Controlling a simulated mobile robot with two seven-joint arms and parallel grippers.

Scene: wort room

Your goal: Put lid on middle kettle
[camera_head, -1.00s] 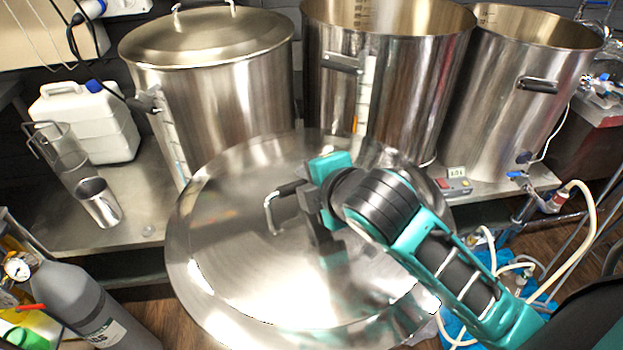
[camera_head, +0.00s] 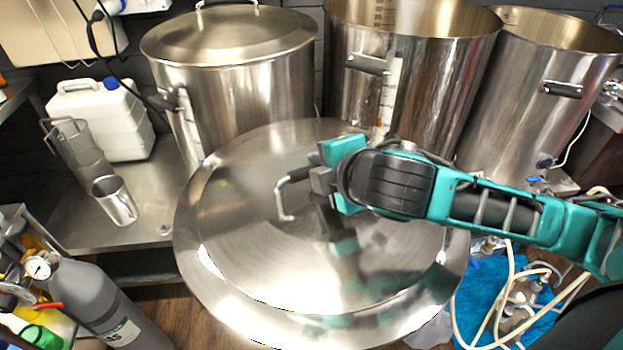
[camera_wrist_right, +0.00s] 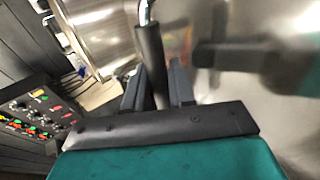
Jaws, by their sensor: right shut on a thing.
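A large round steel lid (camera_head: 250,255) is held in front of the kettles in the head view, its top facing me. My right gripper (camera_head: 312,187) is shut on the lid's handle (camera_head: 284,200). The right wrist view shows the dark handle grip (camera_wrist_right: 152,60) between the two fingers (camera_wrist_right: 158,85). The middle kettle (camera_head: 430,90) is open at the top and stands behind the lid. The lid hides part of the kettle's lower body. My left gripper is not in view.
The left kettle (camera_head: 235,95) has its own lid (camera_head: 225,32) on. The right kettle (camera_head: 545,100) is open. A white canister (camera_head: 105,120) and a steel jug (camera_head: 115,200) stand on the left of the bench. A gas cylinder (camera_head: 85,295) and hoses (camera_head: 515,290) are nearby.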

